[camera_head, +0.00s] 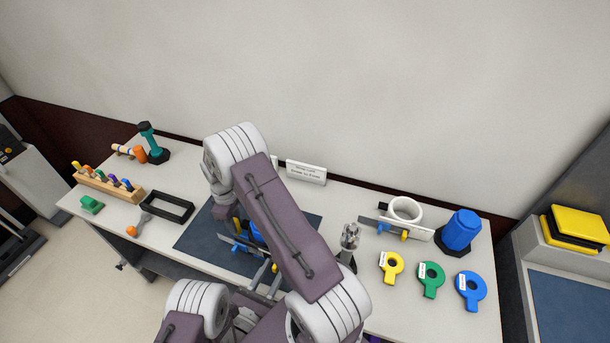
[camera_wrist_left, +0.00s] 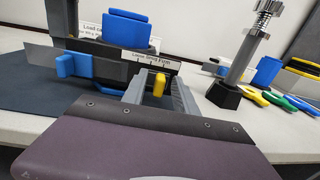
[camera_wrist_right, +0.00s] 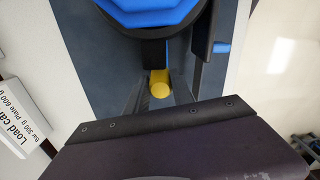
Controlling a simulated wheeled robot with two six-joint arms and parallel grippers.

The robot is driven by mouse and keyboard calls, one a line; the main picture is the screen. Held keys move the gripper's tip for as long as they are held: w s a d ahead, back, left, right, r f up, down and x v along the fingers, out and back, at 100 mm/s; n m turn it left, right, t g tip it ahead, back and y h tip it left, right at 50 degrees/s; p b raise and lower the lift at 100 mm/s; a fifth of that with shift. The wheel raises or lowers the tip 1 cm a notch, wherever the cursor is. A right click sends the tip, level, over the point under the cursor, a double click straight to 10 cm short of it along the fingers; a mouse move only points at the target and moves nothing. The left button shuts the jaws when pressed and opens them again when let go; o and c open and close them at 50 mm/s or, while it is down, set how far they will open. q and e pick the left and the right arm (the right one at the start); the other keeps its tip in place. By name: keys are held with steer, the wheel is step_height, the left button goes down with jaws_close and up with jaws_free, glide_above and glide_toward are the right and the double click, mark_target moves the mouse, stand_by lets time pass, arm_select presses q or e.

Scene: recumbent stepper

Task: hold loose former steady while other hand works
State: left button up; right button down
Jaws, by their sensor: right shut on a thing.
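The former is a dark frame with a blue octagonal top (camera_wrist_left: 126,28) and a label reading loose to firm. It stands on the dark blue mat (camera_head: 195,236), largely hidden behind my arm in the head view. My right gripper (camera_wrist_right: 160,78) comes from the back side and is shut on a yellow peg (camera_wrist_right: 160,90) just below the blue top. My left gripper (camera_wrist_left: 160,98) is low at the front, its grey fingers apart, with a yellow knob (camera_wrist_left: 158,86) showing between them. I cannot tell whether they touch it. A blue knob (camera_wrist_left: 73,64) sits on a flat grey bar.
A metal spring post (camera_head: 349,236) stands right of the mat. Yellow (camera_head: 391,265), green (camera_head: 431,278) and blue (camera_head: 470,290) ring tags lie farther right, near a white ring (camera_head: 404,209) and a blue canister (camera_head: 460,231).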

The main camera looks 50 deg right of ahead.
steer(key=c, duration=1)
jaws_free()
arm_select(q)
step_height(320, 180, up, 10)
steer(key=shift+f, duration=0.2)
arm_select(e)
step_height(320, 180, up, 12)
steer(key=shift+r, duration=0.1)
